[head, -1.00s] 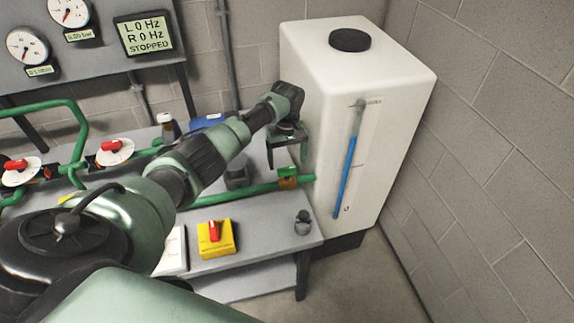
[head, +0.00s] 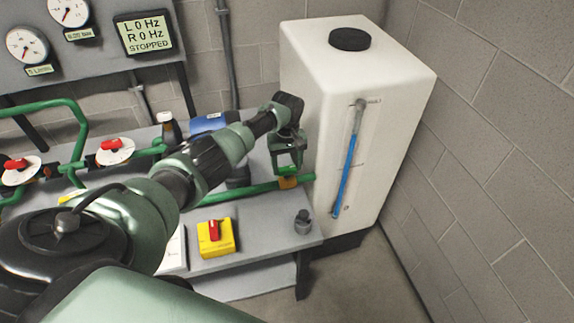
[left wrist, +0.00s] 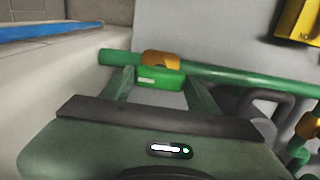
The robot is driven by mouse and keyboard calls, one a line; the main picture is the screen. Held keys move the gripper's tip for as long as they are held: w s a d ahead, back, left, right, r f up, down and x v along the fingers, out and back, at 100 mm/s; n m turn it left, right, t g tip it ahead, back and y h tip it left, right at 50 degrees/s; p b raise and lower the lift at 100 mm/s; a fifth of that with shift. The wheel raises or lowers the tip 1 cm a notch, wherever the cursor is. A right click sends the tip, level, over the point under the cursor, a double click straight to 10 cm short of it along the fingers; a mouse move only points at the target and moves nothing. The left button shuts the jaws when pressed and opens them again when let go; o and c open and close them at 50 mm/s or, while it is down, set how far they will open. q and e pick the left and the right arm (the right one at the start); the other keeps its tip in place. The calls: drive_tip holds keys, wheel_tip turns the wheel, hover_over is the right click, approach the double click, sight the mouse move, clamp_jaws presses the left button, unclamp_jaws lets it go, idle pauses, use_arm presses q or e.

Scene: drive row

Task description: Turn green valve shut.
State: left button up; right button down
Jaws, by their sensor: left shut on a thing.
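The green valve is a green handle on a brass body (head: 288,183) set in the green pipe (head: 255,189) beside the white tank. In the left wrist view the green handle (left wrist: 158,77) sits between my fingertips, with the brass body (left wrist: 160,58) just beyond it. My left gripper (head: 288,170) reaches down over the valve and is shut on the handle. In the head view the gripper hides most of the handle. My right gripper is not in view.
The white tank (head: 330,70) with a blue level tube (head: 347,170) stands close right of my gripper. A yellow switch box (head: 216,238) with a red handle and a small dark-topped fitting (head: 303,222) are on the bench. The display (head: 144,33) reads "L 0 Hz, R 0 Hz, STOPPED".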

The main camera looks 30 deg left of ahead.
use_arm(q)
drive_tip(key=shift+m, duration=0.3)
drive_tip(key=m, duration=0.8)
drive_tip(key=shift+p, duration=0.3)
drive_tip(key=m, duration=0.9)
drive_tip(key=shift+r, duration=0.1)
drive_tip(key=shift+m, duration=0.3)
drive_tip(key=shift+w, duration=0.1)
drive_tip(key=o, duration=1.4)
